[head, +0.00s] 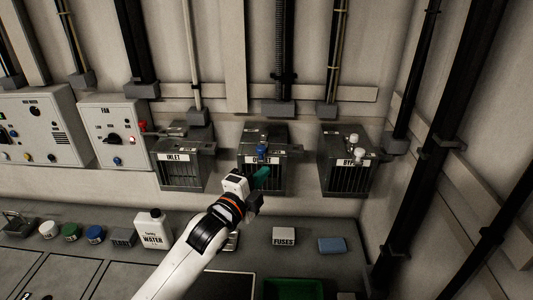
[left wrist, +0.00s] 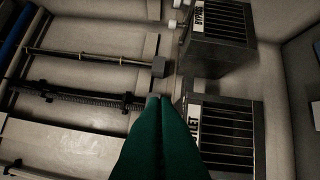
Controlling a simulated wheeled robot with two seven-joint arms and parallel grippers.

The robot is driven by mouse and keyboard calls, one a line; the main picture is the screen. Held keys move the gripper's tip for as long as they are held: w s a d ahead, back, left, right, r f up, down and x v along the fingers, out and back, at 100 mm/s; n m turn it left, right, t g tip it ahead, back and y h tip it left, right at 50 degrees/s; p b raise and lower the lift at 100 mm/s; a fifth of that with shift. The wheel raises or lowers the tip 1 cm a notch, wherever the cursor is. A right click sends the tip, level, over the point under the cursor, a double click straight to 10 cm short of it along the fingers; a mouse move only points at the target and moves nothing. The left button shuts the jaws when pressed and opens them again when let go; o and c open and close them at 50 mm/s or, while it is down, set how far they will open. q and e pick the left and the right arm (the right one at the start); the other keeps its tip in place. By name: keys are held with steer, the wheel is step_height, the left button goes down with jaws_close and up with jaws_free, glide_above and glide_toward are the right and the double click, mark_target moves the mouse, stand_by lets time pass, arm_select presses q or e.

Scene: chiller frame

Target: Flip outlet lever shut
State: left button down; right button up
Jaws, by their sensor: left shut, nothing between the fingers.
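The outlet box (head: 275,181) is a dark, slatted unit on the wall, the middle one of three. A blue knob-like part (head: 262,151), seemingly its lever handle, shows at the top of its front by the label. My left gripper (head: 261,175) has green fingers that are shut and empty, in front of the box and just below the blue part; I cannot tell if they touch the box. In the left wrist view the shut fingers (left wrist: 162,103) point toward the outlet box's edge (left wrist: 190,124). The lever is not visible there. My right gripper is not in view.
The inlet box (head: 183,178) is to the left and the bypass box (head: 345,180), with white knobs, to the right. A fan panel (head: 112,130) is further left. The counter below holds a water jug (head: 152,230), a fuses box (head: 284,236) and a blue block (head: 331,245).

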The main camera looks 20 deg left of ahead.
mark_target(263, 154)
arm_select(q)
steer(key=shift+w, duration=0.15)
steer(key=w+p, duration=0.2)
steer(key=w, duration=0.1)
steer(key=w+a+p, duration=0.1)
steer(key=w+p, duration=0.1)
steer(key=w, duration=0.1)
steer(key=w+a+p, duration=0.1)
steer(key=w, duration=0.2)
steer(key=shift+f+p, duration=0.1)
steer(key=shift+p, duration=0.3)
steer(key=shift+a, duration=0.15)
steer(key=shift+s+a+m+h+b, duration=0.1)
steer(key=shift+m+h+b, duration=0.3)
steer(key=shift+a+h, duration=0.25)
steer(key=shift+h, duration=0.15)
steer(key=shift+m+b, duration=0.3)
